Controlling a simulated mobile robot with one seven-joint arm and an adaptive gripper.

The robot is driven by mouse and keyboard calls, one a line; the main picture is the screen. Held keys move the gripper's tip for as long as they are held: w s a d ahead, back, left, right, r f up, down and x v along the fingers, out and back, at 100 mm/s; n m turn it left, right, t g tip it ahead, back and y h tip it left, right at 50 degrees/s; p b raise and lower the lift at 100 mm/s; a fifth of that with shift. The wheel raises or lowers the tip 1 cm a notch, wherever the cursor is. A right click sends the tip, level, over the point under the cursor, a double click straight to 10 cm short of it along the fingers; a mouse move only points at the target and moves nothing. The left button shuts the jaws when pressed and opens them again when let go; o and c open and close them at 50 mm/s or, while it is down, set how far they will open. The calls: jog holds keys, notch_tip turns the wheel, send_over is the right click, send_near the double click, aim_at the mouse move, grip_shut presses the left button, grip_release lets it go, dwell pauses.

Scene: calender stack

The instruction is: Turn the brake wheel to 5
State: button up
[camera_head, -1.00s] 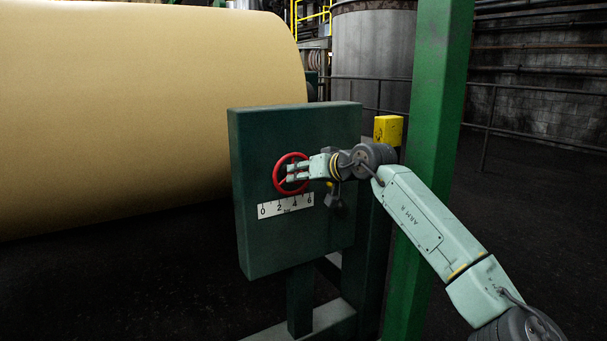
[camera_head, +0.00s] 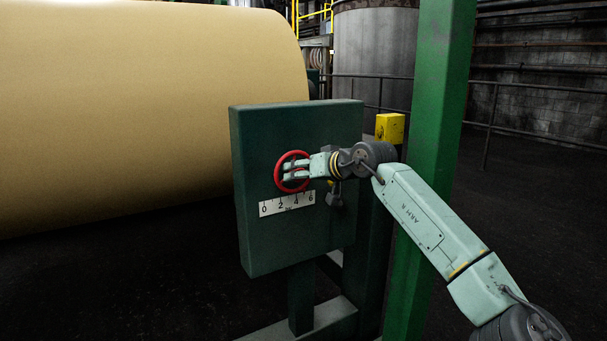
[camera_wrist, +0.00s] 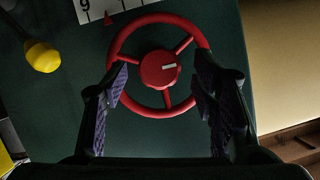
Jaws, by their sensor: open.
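The red brake wheel (camera_head: 306,155) is on the front of a dark green box (camera_head: 261,240). It also shows in the wrist view (camera_wrist: 162,69), with spokes and a hub bearing a pale mark. Below it in the head view is a white scale (camera_head: 288,203) marked 0, 2, 4, 6.
A yellow box (camera_head: 390,128) and a green post (camera_head: 432,150) stand to the right. A big tan roll (camera_head: 140,100) fills the left behind the box.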

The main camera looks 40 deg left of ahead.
jog(key=shift+d, duration=0.1)
jog(key=v, duration=1.1)
jog(key=shift+d+r, duration=0.15)
jog(key=shift+d, duration=0.2)
jog(key=shift+s, duration=0.15)
